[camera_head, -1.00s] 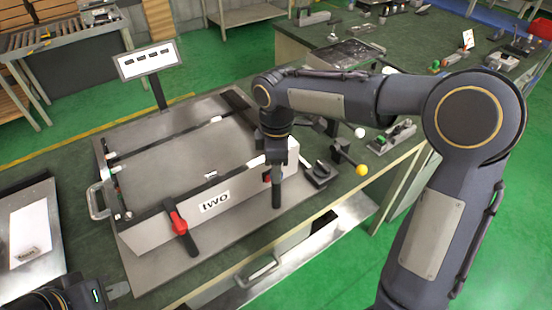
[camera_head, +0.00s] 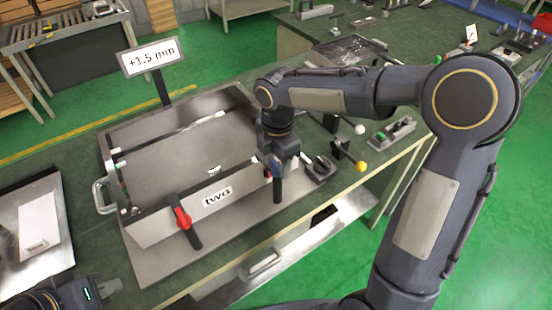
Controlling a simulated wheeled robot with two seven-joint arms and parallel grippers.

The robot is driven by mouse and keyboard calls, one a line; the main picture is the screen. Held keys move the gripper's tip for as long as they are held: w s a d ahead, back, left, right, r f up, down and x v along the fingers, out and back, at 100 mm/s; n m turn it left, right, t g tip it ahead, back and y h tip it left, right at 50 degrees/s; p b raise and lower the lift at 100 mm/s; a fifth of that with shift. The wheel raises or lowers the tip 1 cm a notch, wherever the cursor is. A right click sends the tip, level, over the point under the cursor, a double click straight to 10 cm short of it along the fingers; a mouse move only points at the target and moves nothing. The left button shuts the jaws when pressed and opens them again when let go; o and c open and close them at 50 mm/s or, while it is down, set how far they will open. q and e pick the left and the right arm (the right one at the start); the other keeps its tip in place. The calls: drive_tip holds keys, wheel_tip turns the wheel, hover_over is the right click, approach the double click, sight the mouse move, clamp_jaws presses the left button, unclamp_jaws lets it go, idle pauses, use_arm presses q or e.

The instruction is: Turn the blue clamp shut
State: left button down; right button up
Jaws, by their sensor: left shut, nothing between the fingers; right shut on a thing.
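The blue clamp (camera_head: 276,170) is at the right end of the front bar of the grey fixture. Only a bit of blue and its black handle (camera_head: 278,190), pointing down toward the front, show below my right gripper. My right gripper (camera_head: 280,161) comes down over the clamp and is shut on it; its fingertips are mostly hidden by the wrist. A red clamp (camera_head: 182,217) with a black handle is on the left part of the same bar, beside the "two" label. My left gripper (camera_head: 116,286) is shut and empty at the lower left, partly in view.
A display (camera_head: 151,57) on a post behind the fixture reads "+1.5 mm". A yellow-knobbed lever (camera_head: 361,167) and a small green-topped device (camera_head: 393,131) stand to the right of the fixture. A metal tray (camera_head: 33,240) lies at the left.

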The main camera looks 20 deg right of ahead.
sight(278, 165)
idle(0.4)
drive_tip(key=o, duration=1.4)
drive_tip(key=shift+r, duration=0.1)
wheel_tip(278, 165, up, 8)
drive_tip(key=shift+f+b, duration=0.15)
drive_tip(key=shift+b, duration=0.15)
